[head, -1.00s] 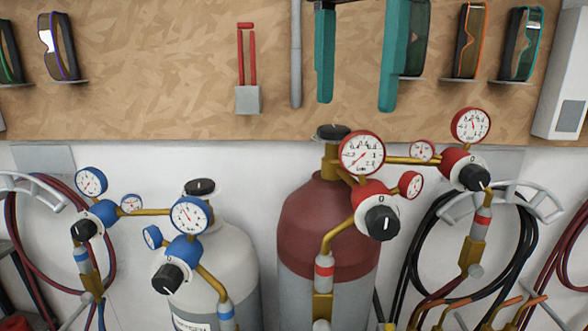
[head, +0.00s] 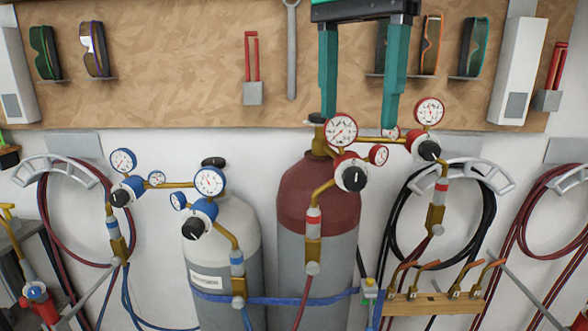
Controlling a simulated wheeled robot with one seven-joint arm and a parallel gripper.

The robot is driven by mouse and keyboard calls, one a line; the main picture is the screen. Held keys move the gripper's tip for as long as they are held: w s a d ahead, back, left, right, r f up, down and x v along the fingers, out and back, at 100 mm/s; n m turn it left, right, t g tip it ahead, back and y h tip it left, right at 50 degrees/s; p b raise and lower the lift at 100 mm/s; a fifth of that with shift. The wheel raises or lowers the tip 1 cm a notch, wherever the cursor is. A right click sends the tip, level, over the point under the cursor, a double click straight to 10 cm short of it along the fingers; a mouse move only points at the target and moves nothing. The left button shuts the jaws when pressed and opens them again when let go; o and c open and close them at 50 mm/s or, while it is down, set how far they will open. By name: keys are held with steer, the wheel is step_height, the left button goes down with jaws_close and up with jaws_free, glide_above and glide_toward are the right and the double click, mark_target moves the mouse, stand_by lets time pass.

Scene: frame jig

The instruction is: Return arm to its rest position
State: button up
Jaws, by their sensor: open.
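My gripper (head: 358,118) hangs into the top of the head view, fingers pointing down. Its two teal fingers are spread wide apart with nothing between them but the board and wall behind. The right fingertip appears near the brass pipe and smaller gauge. I cannot tell whether the fingers touch any of these. The rest of my arm is out of view.
A white-topped cylinder (head: 222,230) with blue regulators stands to the left. Safety glasses (head: 93,49) and a wrench (head: 291,50) hang on the wooden board (head: 180,70). Coiled hoses hang at both sides. A wooden torch rack (head: 432,303) is at lower right.

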steer(key=d+f+n, duration=0.1)
steer(key=d+f, duration=1.8)
steer(key=d, duration=0.2)
steer(key=s+d+f+n, duration=0.1)
steer(key=s+d+f, duration=0.4)
steer(key=s+f, duration=0.2)
steer(key=s+d+f+n, duration=0.1)
steer(key=s+d+f, duration=0.5)
steer(key=f, duration=0.5)
steer(key=shift+s+d+f, duration=0.25)
steer(key=shift+s+f, duration=0.05)
steer(key=shift+s, duration=0.25)
steer(key=shift+w+f, duration=0.2)
steer(key=shift+w, duration=0.45)
steer(key=shift+c, duration=0.7)
